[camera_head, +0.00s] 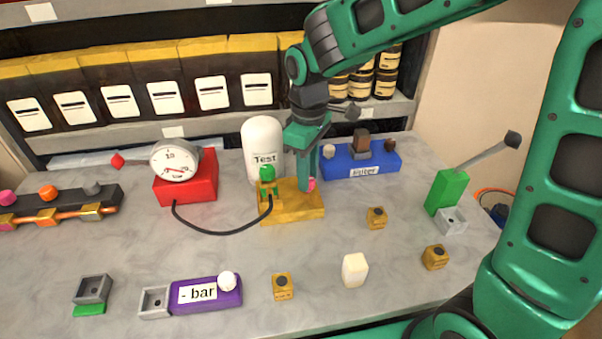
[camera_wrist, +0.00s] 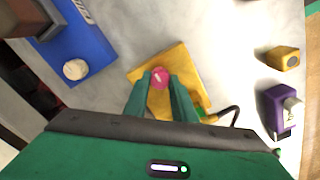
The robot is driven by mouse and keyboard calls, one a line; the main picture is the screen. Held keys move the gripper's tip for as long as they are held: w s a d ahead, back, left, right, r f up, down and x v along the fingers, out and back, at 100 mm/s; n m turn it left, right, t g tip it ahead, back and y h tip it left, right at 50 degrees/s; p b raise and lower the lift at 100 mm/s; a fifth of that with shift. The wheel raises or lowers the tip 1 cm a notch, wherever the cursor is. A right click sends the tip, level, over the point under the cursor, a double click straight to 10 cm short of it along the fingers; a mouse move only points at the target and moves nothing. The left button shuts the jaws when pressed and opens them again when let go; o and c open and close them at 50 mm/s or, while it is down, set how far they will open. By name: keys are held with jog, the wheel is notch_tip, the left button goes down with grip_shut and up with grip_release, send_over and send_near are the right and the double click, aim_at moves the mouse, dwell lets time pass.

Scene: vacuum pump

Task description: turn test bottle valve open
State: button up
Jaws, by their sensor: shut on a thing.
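The white test bottle (camera_head: 262,140), marked "Test", stands upright behind a yellow base (camera_head: 292,208). A green fitting (camera_head: 267,174) on the base's left side takes a black hose (camera_head: 222,233). A small pink knob (camera_head: 311,184) sits on the right part of the base, mostly hidden by my gripper in the head view. In the wrist view the pink knob (camera_wrist: 158,78) with a white mark is between my fingertips. My gripper (camera_head: 307,182) points down and is shut on it; its two fingers show in the wrist view (camera_wrist: 159,84). The yellow base also shows there (camera_wrist: 180,60).
A red gauge box (camera_head: 187,182) stands left of the bottle, joined by the hose. A blue block (camera_head: 362,160) is close on the right. A green block with a lever (camera_head: 447,192), a purple "- bar" block (camera_head: 206,293) and small yellow cubes (camera_head: 376,217) lie around.

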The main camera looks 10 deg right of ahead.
jog(key=shift+w+r, duration=0.1)
jog(key=shift+w, duration=0.1)
jog(key=o, duration=1)
jog(key=shift+o, duration=0.3)
jog(key=shift+s, duration=0.1)
notch_tip(320, 180, up, 11)
jog(key=shift+f, duration=0.2)
